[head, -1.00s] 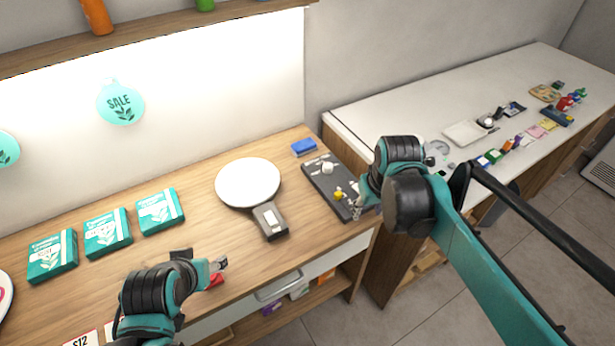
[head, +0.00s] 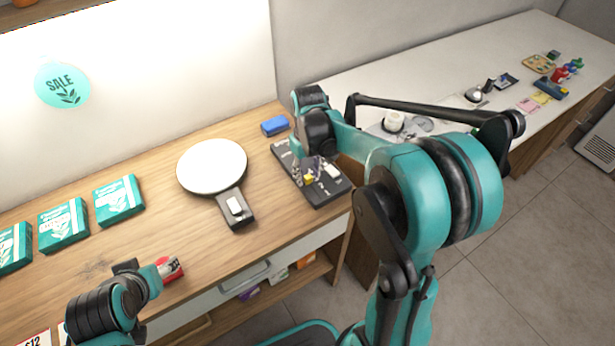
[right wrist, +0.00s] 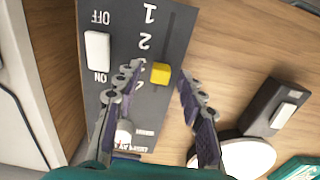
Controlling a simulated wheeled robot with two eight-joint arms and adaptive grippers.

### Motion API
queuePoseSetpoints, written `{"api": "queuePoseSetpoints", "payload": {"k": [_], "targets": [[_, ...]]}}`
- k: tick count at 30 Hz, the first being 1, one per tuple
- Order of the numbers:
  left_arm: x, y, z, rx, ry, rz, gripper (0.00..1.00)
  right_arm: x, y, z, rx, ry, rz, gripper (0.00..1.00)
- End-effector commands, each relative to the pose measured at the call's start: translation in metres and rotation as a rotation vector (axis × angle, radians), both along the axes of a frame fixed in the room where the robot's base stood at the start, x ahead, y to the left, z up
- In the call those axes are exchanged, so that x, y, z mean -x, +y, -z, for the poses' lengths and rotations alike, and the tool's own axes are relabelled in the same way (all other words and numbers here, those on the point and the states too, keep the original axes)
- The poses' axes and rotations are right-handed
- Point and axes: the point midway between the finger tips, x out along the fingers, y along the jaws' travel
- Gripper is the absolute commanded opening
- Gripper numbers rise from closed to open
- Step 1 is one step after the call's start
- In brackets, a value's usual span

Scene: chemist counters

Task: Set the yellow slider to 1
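The dark control panel (head: 322,193) lies on the wooden counter and also shows in the right wrist view (right wrist: 180,28). Its yellow slider (right wrist: 160,74) sits in a slot beside a scale; printed 1 and 2 are at the top, and the slider is below 2. The nearest digits are partly hidden by a finger. My right gripper (right wrist: 158,76) is open, its fingers on either side of the slider; contact cannot be told. In the head view the slider (head: 308,177) shows at the right gripper (head: 306,167). My left gripper (head: 155,268) is by a red-and-white object (head: 170,268); its fingers are unclear.
The panel has a white ON/OFF switch (right wrist: 98,51) and a white knob (right wrist: 123,133). A round white plate device (head: 212,165) and a blue block (head: 275,125) are nearby. A white counter (head: 345,88) is behind my right arm.

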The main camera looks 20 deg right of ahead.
Motion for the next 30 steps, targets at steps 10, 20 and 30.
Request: {"api": "queuePoseSetpoints", "payload": {"k": [10, 20, 30], "targets": [[0.0, 0.0, 0.002, 0.0, 0.0, 0.0, 0.59, 0.0, 0.0, 0.006, 0.0, 0.0, 0.0, 0.4], [0.0, 0.0, 0.002, 0.0, 0.0, 0.0, 0.59, 0.001, 0.0, 0.006, 0.0, 0.0, 0.0, 0.0], [0.0, 0.0, -0.012, 0.0, 0.0, 0.0, 0.59, 0.054, -0.008, 0.004, 0.0, 0.0, 0.002, 0.0]]}}
